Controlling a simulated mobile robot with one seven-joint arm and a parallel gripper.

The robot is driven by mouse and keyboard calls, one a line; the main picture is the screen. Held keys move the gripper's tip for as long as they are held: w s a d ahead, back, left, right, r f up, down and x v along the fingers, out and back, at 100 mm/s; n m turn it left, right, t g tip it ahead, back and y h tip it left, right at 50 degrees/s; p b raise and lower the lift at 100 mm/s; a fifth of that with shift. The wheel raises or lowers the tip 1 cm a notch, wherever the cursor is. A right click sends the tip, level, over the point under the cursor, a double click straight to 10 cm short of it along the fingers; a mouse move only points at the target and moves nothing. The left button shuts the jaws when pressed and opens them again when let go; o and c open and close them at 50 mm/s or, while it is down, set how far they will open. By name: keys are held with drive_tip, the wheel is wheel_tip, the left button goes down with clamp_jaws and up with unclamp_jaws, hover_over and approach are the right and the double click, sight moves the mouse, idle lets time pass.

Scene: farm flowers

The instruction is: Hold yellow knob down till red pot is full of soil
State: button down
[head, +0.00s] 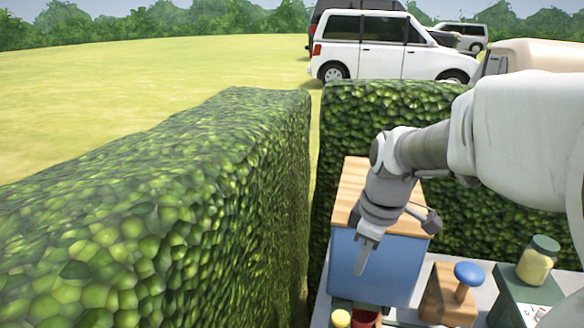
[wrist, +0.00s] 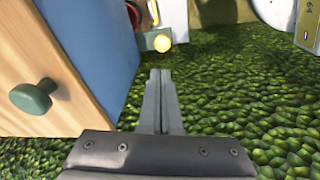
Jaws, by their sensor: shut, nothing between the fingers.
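The yellow knob (head: 341,318) shows at the bottom edge of the head view, partly cut off. In the wrist view the yellow knob (wrist: 162,43) appears just beyond the fingertips. The red pot (head: 366,320) is right beside the knob in the head view, mostly cut off by the frame edge, so its contents cannot be seen. My gripper (head: 361,270) is shut and empty, pointing down in front of the blue box face, above the knob and apart from it. Its closed fingers (wrist: 160,75) also show in the wrist view.
A blue box (head: 395,270) with a wooden top stands behind my gripper; a dark green knob (wrist: 32,97) is on its wooden face. A blue knob (head: 469,274) on a wooden block and a yellow jar (head: 536,264) are right. Hedges (head: 200,190) border the left and back.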

sight(343, 316)
drive_tip(key=w+n+p, duration=0.1)
drive_tip(key=w+d+f+n+g, duration=0.1)
drive_tip(key=n, duration=0.1)
drive_tip(key=shift+f+g+y+p, duration=0.25)
drive_tip(key=shift+g+y+p, duration=0.05)
drive_tip(key=shift+p, duration=0.05)
drive_tip(key=f, duration=0.4)
drive_tip(key=a+f, duration=0.1)
drive_tip(key=f, duration=0.4)
drive_tip(key=a+f, duration=0.1)
drive_tip(key=f, duration=0.3)
drive_tip(key=shift+s+f+p, duration=0.15)
drive_tip(key=shift+f+p, duration=0.2)
drive_tip(key=shift+f, duration=0.05)
drive_tip(key=shift+f, duration=0.15)
